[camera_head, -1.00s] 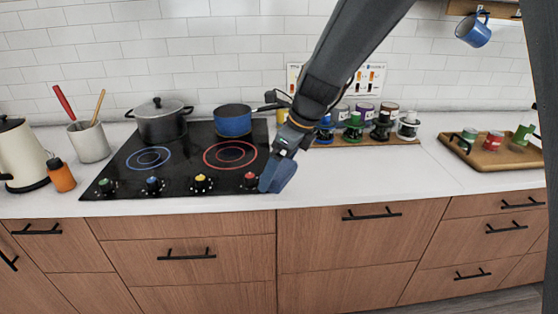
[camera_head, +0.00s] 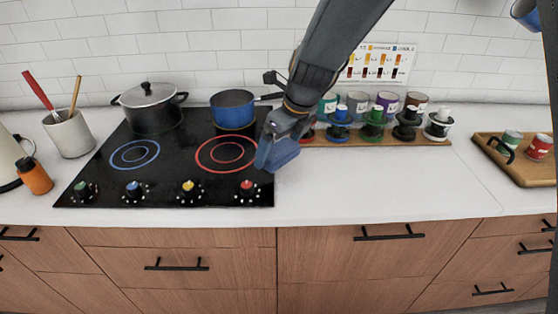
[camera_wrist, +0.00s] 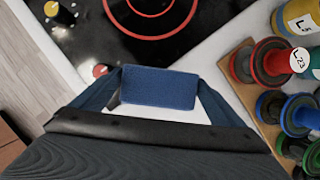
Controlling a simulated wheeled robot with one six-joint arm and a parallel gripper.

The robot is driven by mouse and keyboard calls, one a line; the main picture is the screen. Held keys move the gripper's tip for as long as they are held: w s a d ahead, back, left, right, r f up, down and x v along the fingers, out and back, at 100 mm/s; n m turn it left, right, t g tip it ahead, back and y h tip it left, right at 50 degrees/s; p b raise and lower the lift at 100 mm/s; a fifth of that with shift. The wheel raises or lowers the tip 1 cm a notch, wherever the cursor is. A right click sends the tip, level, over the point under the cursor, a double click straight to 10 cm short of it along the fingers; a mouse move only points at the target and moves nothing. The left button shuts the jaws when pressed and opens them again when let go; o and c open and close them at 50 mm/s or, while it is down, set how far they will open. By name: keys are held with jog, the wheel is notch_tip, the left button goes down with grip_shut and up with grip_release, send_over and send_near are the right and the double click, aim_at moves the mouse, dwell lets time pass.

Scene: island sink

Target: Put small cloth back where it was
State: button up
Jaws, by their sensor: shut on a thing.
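A small blue cloth (camera_wrist: 160,88) is pinched between the two fingers of my gripper (camera_wrist: 155,98) in the wrist view. It looks like a flat folded rectangle. In the head view my gripper (camera_head: 276,150) hangs by the right edge of the black cooktop (camera_head: 190,165), near the white counter (camera_head: 340,190). The cloth cannot be told clearly from the blue fingers there. The wrist view shows the counter below the cloth, with the cooktop's red ring (camera_wrist: 152,8) beyond it. I cannot tell how high the cloth is above the counter.
A blue pan (camera_head: 232,107) and a grey pot (camera_head: 150,110) stand on the cooktop. A wooden rack (camera_head: 385,140) with colored spools and jars is close on the gripper's right. A wooden tray (camera_head: 510,165) stands farther right. The front counter between them is clear.

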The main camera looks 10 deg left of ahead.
jog(key=shift+f, duration=2.15)
jog(key=shift+f, duration=0.2)
jog(key=o, duration=0.7)
